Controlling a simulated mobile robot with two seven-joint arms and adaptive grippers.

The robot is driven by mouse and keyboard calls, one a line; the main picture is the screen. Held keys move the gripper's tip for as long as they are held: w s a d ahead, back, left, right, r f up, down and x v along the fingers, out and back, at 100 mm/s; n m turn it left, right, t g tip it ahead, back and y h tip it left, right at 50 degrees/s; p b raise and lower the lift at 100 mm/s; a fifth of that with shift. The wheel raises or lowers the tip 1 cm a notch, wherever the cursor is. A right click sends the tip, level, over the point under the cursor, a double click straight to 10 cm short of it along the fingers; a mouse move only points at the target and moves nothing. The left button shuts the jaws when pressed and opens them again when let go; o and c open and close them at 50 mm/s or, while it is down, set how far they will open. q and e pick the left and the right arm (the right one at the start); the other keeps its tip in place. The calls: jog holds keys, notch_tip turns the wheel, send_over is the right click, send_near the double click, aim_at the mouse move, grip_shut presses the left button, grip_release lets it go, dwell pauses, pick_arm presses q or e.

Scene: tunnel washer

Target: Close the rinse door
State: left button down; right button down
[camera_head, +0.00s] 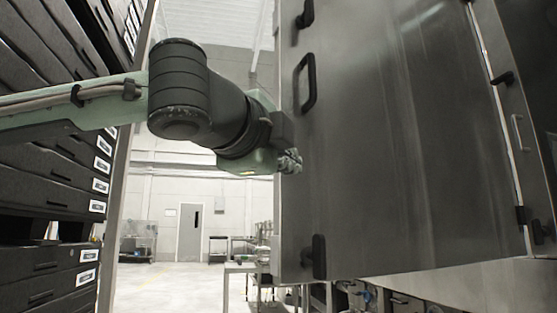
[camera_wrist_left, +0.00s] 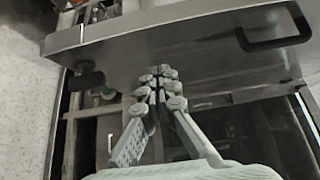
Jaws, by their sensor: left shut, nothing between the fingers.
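The rinse door (camera_head: 400,140) is a large grey steel panel filling the right of the head view. It stands open, with its free left edge towards the middle of the picture. A black loop handle (camera_head: 306,82) sits near that edge, and the handle also shows in the left wrist view (camera_wrist_left: 275,42). My left gripper (camera_head: 291,161) is shut and empty at the free edge, below the handle. In the left wrist view its fingertips (camera_wrist_left: 160,82) lie over the door panel (camera_wrist_left: 205,62); I cannot tell if they touch. My right gripper is out of view.
Black latches sit at the door's top (camera_head: 305,13) and bottom (camera_head: 318,257) left. A rack of dark drawers (camera_head: 55,170) stands close on the left. Open floor (camera_head: 180,285) lies between, with tables and a grey far door (camera_head: 190,232) behind.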

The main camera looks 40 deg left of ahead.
aim_at(294, 175)
pick_arm(q)
jog(key=w+a, duration=0.1)
jog(key=w, duration=0.1)
jog(key=w+a+b, duration=0.1)
jog(key=w+a, duration=0.1)
jog(key=shift+w+a, duration=0.2)
jog(key=shift+w, duration=0.1)
jog(key=shift+w+a, duration=0.3)
jog(key=shift+a, duration=0.15)
jog(key=shift+r, duration=0.1)
